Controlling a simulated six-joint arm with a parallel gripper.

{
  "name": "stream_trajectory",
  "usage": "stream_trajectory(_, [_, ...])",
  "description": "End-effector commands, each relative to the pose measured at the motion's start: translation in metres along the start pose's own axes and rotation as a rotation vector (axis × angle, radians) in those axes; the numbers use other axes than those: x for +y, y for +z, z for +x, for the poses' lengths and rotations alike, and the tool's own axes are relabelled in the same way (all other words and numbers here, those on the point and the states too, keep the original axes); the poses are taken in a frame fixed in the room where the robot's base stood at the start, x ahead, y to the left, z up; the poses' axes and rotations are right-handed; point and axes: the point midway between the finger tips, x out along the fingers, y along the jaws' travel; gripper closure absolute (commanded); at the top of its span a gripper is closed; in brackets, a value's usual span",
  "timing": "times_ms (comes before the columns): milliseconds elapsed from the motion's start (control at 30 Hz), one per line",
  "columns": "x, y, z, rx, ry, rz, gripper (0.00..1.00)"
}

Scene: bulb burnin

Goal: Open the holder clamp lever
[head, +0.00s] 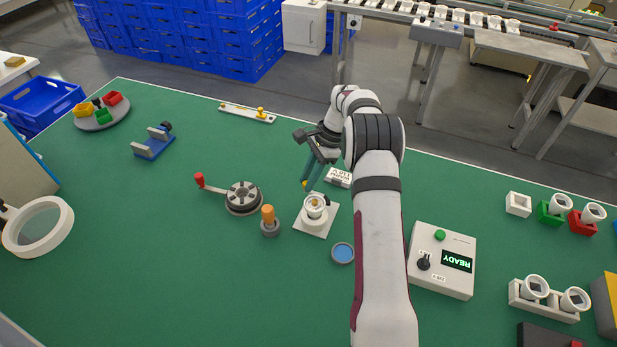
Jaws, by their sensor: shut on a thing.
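The bulb holder (316,203) is a round, pale socket on a white square plate (312,228), near the middle of the green table. My gripper (307,184) reaches down from the back with its teal fingers just above and behind the holder. The fingers are close together, shut on a small yellow piece (304,183) that looks like the knob of the clamp lever. Most of the lever is hidden by the fingers, so its angle cannot be told.
A blue dish (342,253) lies in front right. A white READY box (438,280) stands right of my arm. A small white sign (339,177) sits behind.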

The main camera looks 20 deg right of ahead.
Motion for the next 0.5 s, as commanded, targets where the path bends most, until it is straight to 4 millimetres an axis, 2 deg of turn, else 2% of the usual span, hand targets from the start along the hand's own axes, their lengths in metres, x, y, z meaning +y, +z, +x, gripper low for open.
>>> stream_trajectory(33, [0.0008,0.0003,0.0006,-0.001,0.003,0.001,1.00])
stream_trajectory(67, [0.0008,0.0003,0.0006,-0.001,0.003,0.001,0.74])
stream_trajectory(200, [0.0006,0.0003,0.0005,-0.001,0.002,0.001,0.49])
stream_trajectory(233, [0.0006,0.0003,0.0005,-0.001,0.002,0.001,0.46])
stream_trajectory(500, [0.0003,0.0002,-0.0005,0.000,0.001,0.001,0.46])
